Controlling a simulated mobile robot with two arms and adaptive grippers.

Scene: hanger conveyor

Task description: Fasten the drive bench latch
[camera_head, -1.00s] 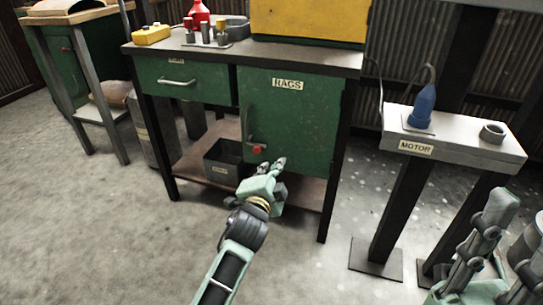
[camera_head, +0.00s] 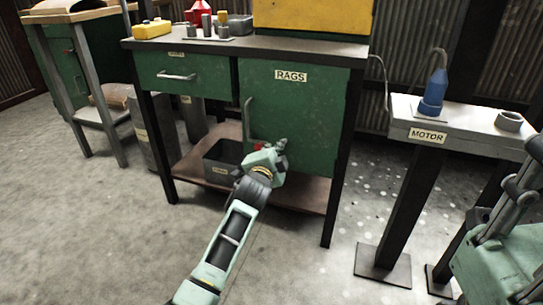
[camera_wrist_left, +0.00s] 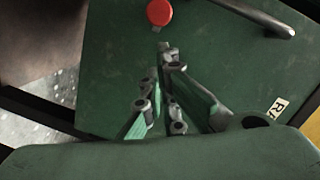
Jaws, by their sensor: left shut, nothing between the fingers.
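The bench has a green door (camera_head: 310,115) labelled RAGS, with a vertical bar handle (camera_head: 248,120) near its left edge. The red round latch knob (camera_head: 259,146) sits below the handle, mostly hidden by my gripper. In the left wrist view the red knob (camera_wrist_left: 160,12) shows whole at the top. My left gripper (camera_head: 282,144) is shut and empty in front of the lower door, just right of the knob. In the left wrist view its fingertips (camera_wrist_left: 168,49) are together below the knob, with nothing between them. I cannot tell whether they touch the door.
A drawer (camera_head: 183,75) is left of the door. A dark bin (camera_head: 222,160) stands on the lower shelf (camera_head: 298,192). A MOTOR stand (camera_head: 460,119) with a blue plug (camera_head: 433,95) is at right. My right arm shows at the right edge. Front floor is clear.

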